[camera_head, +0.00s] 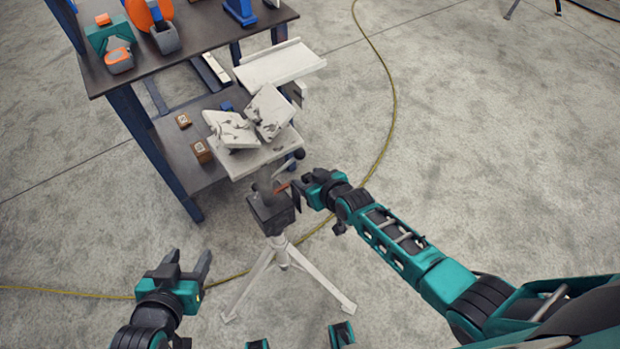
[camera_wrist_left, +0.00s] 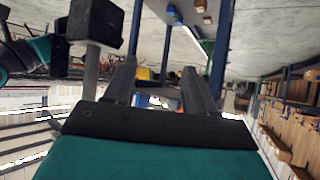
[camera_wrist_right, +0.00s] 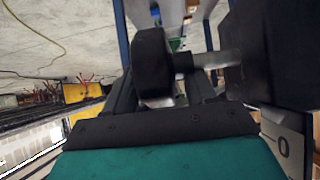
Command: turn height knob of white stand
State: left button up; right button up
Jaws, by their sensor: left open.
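The white stand has a black block (camera_head: 270,208) on a tripod with pale legs (camera_head: 262,275) and a white top plate (camera_head: 262,155). Its black height knob (camera_wrist_right: 153,65) sits on a metal shaft from the block (camera_wrist_right: 290,55) in the right wrist view. In the head view the knob is hard to make out beside my right gripper (camera_head: 308,190). The right gripper's fingers are apart, with the knob in front of the gap; contact is unclear. My left gripper (camera_head: 190,265) is open and empty, lower left of the stand. The block also shows in the left wrist view (camera_wrist_left: 96,22).
White flanged pieces (camera_head: 270,110) lie on the stand's top plate. A dark workbench (camera_head: 205,30) with blue legs and a lower shelf stands close behind. A yellow cable (camera_head: 390,90) runs over the floor.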

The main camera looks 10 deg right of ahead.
jog(key=shift+s+d+r, duration=0.1)
jog(key=shift+s+r, duration=0.1)
jog(key=shift+s, duration=0.05)
jog(key=p+v, duration=0.4)
jog(key=v, duration=0.8)
jog(key=shift+p, duration=0.35)
jog(key=shift+s+d, duration=0.1)
